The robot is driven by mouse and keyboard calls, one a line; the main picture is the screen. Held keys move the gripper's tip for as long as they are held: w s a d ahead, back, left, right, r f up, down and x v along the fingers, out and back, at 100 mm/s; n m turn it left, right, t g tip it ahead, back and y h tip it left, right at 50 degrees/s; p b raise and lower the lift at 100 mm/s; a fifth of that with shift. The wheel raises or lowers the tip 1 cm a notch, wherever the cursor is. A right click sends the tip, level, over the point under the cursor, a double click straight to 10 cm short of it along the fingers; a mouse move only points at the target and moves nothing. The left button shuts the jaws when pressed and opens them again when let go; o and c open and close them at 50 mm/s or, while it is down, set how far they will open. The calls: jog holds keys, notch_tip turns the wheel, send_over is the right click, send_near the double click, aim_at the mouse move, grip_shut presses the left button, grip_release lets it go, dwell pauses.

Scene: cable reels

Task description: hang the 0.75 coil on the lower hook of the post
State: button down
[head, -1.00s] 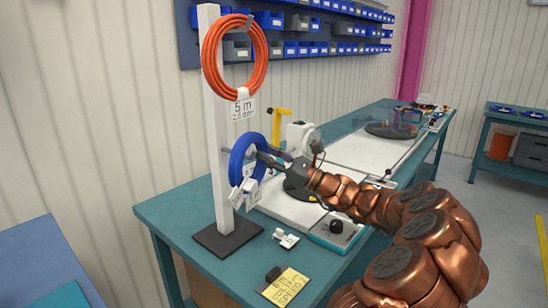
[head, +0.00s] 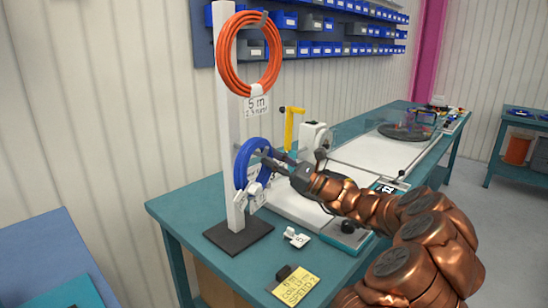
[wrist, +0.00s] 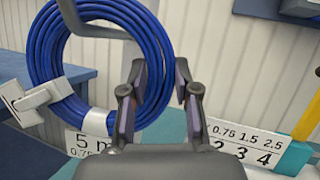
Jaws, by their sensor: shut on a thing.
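The blue 0.75 coil (head: 241,172) hangs upright beside the lower part of the white post (head: 225,120). It also shows in the wrist view (wrist: 42,62), with a white clip and a tag reading "5 m 0.75". My gripper (head: 272,160) is shut on the coil's right rim; its two fingers (wrist: 158,92) show in the wrist view. A grey bent bar, seemingly the lower hook (wrist: 72,18), crosses the coil's top. I cannot tell whether the coil rests on it. The orange coil (head: 219,62) hangs above, near the post's top.
The post's dark base (head: 238,238) stands on the teal bench. A small white clip (head: 297,238) and a yellow note (head: 294,288) lie in front. A yellow upright (head: 289,128) and a white machine (head: 314,136) stand behind my gripper.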

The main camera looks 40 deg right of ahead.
jog(key=c, duration=0.8)
grip_release()
jog(key=shift+o, duration=0.4)
jog(key=o, duration=0.6)
jog(key=shift+s+d+p, duration=0.15)
jog(key=shift+s+d, duration=0.25)
jog(key=shift+s, duration=1.4)
jog(key=shift+s+d+p, duration=0.1)
jog(key=shift+s+d, duration=0.35)
jog(key=shift+s, duration=1.35)
jog(key=shift+s+d+p, duration=0.15)
jog(key=shift+s+d, duration=0.25)
jog(key=shift+s, duration=1.4)
